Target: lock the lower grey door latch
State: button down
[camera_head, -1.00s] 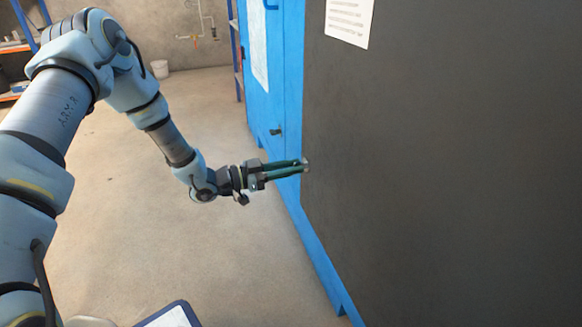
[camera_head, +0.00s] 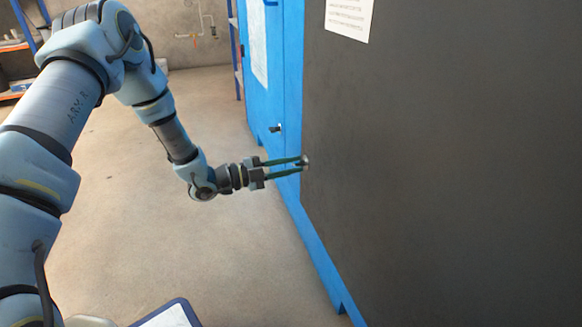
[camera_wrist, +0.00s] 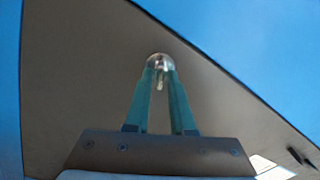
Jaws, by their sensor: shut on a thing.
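The dark grey door (camera_head: 430,190) fills the right of the head view. The small, rounded metal latch (camera_head: 306,160) sits at its left edge, low down. In the wrist view the latch (camera_wrist: 158,62) shows a round head and a short lever pointing down between the fingertips. My gripper (camera_head: 301,165) reaches in from the left, its two green fingers converging on the latch. It is shut on the latch; the wrist view also shows the gripper (camera_wrist: 161,82) there. The latch's catch behind the door edge cannot be seen.
A blue cabinet face (camera_head: 262,80) with a small handle (camera_head: 275,128) stands just beyond the door edge. A blue-edged board (camera_head: 170,314) shows at the bottom. The floor (camera_head: 120,220) left of the door is clear. A paper sheet (camera_head: 348,16) is on the grey door.

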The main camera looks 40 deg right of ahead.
jog(key=m+b, duration=0.1)
jog(key=m, duration=0.4)
jog(key=shift+f+m+b, duration=0.15)
jog(key=shift+m+b, duration=0.15)
jog(key=shift+b, duration=0.05)
dwell(0.4)
jog(key=c, duration=0.9)
grip_release()
jog(key=shift+c, duration=0.2)
jog(key=p+v, duration=0.3)
jog(key=v, duration=0.7)
jog(key=shift+w+a+p, duration=0.15)
jog(key=shift+a+p, duration=0.15)
jog(key=shift+a, duration=0.1)
